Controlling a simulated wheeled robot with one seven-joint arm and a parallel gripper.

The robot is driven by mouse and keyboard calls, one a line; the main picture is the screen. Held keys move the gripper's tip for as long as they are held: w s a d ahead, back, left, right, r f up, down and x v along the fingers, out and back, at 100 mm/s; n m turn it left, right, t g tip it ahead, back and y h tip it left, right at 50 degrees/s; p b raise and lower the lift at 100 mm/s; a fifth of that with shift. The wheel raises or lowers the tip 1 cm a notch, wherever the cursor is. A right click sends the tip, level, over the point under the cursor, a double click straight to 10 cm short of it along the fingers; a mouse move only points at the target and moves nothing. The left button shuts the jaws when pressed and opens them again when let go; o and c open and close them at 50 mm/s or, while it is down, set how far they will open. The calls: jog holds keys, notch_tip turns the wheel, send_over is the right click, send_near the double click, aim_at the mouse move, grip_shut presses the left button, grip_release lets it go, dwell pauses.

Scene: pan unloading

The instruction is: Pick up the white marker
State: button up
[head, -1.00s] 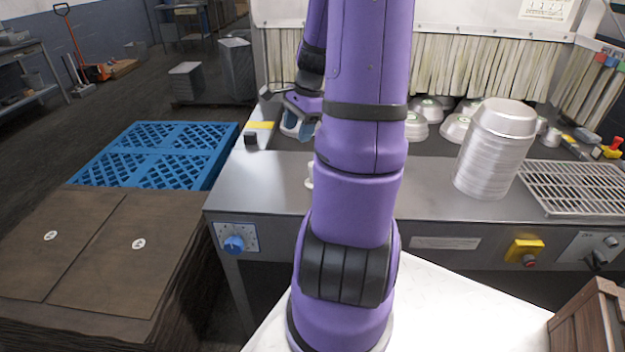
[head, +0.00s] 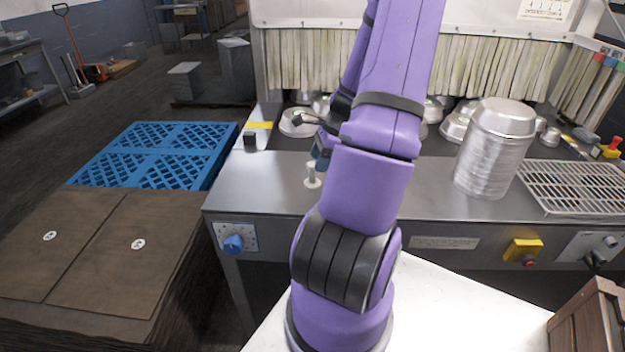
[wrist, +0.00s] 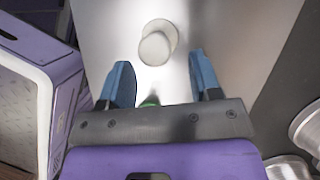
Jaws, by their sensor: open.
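The white marker (head: 312,176) looks like a small upright piece with round ends. It stands on the steel counter left of my arm in the head view. In the wrist view the white marker (wrist: 154,47) shows as two overlapping pale discs, just beyond the fingertips and roughly centred between them. My gripper (wrist: 160,62) has two blue fingers spread apart with nothing held between them. In the head view my gripper (head: 321,158) is partly hidden by my arm, just above and behind the marker. I cannot tell the exact gap.
A tall stack of metal pans (head: 487,155) and a wire rack (head: 575,188) stand to the right on the steel counter (head: 250,190). Several loose pans lie behind on the dark belt. A small dark block (head: 250,141) sits at the left. Counter around the marker is clear.

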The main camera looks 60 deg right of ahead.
aim_at(312, 181)
jog(key=shift+x, duration=2.65)
jog(key=shift+a+r, duration=0.1)
jog(key=shift+a, duration=0.05)
grip_shut()
